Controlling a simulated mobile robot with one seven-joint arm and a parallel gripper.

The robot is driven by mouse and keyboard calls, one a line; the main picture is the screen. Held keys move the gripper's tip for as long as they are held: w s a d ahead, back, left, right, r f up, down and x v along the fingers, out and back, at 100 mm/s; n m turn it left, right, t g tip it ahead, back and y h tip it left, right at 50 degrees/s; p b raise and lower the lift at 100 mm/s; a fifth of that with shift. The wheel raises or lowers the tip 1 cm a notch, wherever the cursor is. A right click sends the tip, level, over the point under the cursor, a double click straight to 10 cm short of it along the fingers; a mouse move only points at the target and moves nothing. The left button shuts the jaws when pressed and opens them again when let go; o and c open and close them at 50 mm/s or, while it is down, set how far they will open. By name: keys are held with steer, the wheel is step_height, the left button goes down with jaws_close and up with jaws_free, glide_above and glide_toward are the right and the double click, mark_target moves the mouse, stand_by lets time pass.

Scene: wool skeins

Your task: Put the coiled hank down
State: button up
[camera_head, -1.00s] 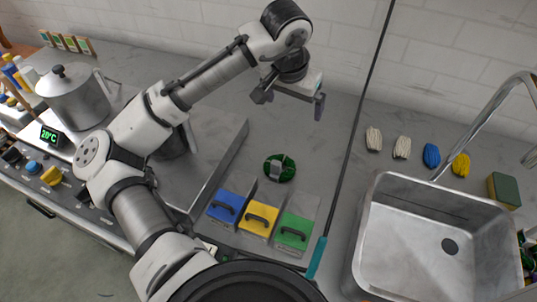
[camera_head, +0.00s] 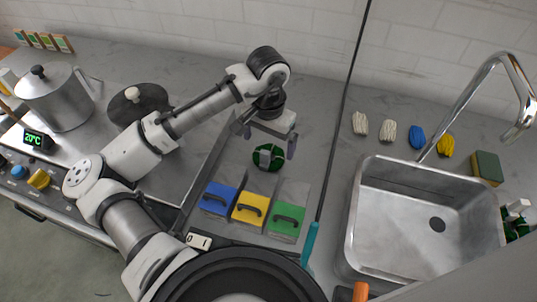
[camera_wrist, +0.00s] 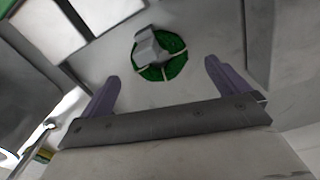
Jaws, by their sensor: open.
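The coiled hank (camera_head: 268,158) is a dark green ring of wool with pale ties, lying on the grey worktop behind the lidded boxes. In the wrist view the hank (camera_wrist: 161,56) lies beyond my fingers, with a grey block-like piece over its middle. My gripper (camera_head: 264,137) is open and empty, just above and behind the hank in the head view. Its two purple-grey fingers (camera_wrist: 166,92) stand wide apart in the wrist view, with the hank apart from both.
Blue (camera_head: 219,199), yellow (camera_head: 250,209) and green (camera_head: 287,221) lidded boxes stand in front of the hank. Several small skeins (camera_head: 388,131) lie behind the sink (camera_head: 425,212). A dark pole (camera_head: 340,120) rises right of my gripper. A pot (camera_head: 55,97) stands far left.

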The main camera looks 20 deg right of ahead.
steer(key=f, duration=0.4)
steer(key=shift+s+a+p, duration=0.15)
steer(key=shift+s+p, duration=0.1)
steer(key=shift+p, duration=0.05)
steer(key=shift+c, duration=0.4)
steer(key=c, duration=1)
step_height(320, 180, up, 20)
steer(key=shift+b, duration=0.55)
